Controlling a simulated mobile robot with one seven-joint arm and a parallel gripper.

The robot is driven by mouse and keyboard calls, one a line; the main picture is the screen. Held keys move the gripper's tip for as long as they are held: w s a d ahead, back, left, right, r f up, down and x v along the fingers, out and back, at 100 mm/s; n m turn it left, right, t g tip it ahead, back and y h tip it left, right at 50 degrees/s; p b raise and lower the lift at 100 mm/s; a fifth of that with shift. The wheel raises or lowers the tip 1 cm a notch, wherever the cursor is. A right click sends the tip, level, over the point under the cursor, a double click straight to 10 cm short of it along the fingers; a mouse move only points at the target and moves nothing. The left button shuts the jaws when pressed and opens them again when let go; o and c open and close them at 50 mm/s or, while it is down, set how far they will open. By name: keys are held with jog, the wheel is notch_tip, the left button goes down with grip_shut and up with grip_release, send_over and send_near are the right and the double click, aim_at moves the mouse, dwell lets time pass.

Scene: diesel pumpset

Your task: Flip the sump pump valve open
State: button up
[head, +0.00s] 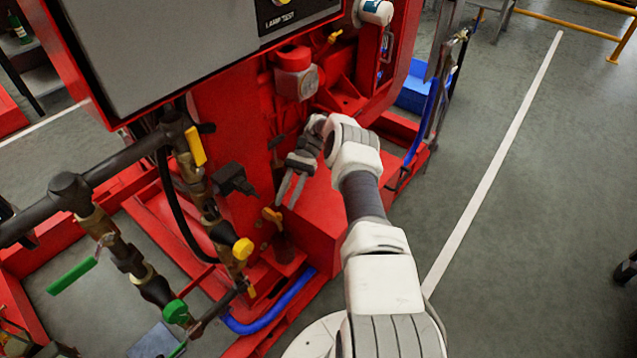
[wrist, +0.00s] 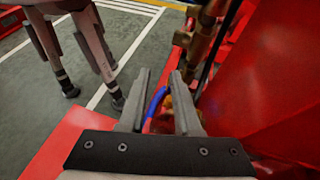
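A small orange-yellow valve handle (head: 272,215) sits low on the red pumpset, on top of a dark fitting. No label shows that it is the sump pump valve. My gripper (head: 289,194) points down just above and to the right of this handle. Its two grey fingers are parted, with nothing visibly held. In the wrist view, my gripper (wrist: 161,98) shows a gap between its fingers. A blue hose and a small orange patch (wrist: 167,102) show through that gap, partly hidden by the right finger. I cannot tell whether a finger touches the handle.
Brass pipes with a yellow handle (head: 195,146), a yellow knob (head: 243,248) and a green lever (head: 72,276) stand to the left. A red box (head: 325,205) lies beneath my arm. A blue hose (head: 270,315) runs along the base.

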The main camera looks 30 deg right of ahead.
jog(key=s+d+r+p, duration=0.3)
jog(key=s+d+r, duration=0.2)
jog(key=s+d, duration=0.1)
jog(key=shift+d+r, duration=0.35)
jog(key=shift+d, duration=0.45)
